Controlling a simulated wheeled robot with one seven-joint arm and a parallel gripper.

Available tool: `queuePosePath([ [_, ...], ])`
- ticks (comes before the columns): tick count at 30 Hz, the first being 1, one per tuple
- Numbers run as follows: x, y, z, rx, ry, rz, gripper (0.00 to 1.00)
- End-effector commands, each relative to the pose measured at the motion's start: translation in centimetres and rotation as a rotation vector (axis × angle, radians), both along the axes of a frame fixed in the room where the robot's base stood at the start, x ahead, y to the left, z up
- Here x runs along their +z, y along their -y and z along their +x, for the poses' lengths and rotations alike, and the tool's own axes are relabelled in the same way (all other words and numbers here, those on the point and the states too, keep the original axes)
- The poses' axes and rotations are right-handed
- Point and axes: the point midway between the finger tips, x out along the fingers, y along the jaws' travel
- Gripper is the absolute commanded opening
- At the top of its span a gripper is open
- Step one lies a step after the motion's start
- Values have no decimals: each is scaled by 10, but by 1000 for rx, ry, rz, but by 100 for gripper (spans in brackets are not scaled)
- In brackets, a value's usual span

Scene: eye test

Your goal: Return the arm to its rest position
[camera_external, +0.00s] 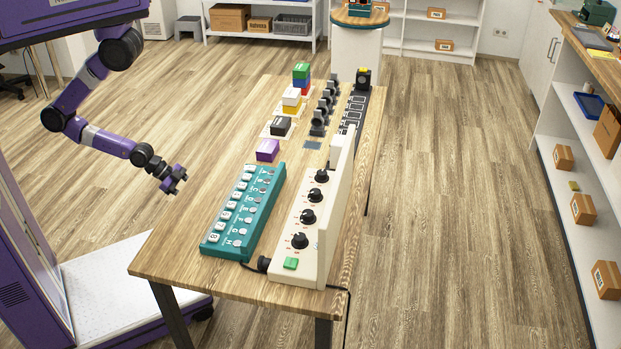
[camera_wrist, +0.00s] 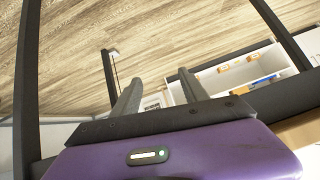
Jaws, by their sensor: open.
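My arm, purple with black joints, reaches from the column at the upper left of the external view. My gripper (camera_external: 176,181) hangs in the air left of the wooden table (camera_external: 170,247), apart from it and from everything on it. In the wrist view my gripper (camera_wrist: 155,92) shows two grey fingers set apart with nothing between them. Past the fingers the wrist view shows wooden floor and a white shelf.
On the table stand a teal button panel (camera_external: 232,222), a cream panel with black knobs (camera_external: 290,257), a purple block (camera_external: 267,150) and several coloured blocks. A white shelf with boxes (camera_external: 583,209) lines the right wall.

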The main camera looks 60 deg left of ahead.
Motion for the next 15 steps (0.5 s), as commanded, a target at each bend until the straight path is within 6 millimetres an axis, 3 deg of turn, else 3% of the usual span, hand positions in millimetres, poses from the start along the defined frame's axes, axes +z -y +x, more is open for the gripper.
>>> queuePosePath([
  [1,19,-32,2,72,31,29,52],
  [3,49,-71,8,169,87,55,52],
  [6,106,-111,14,335,168,43,52],
  [12,217,-139,35,656,303,-168,52],
  [15,251,-145,42,751,348,-261,52],
])
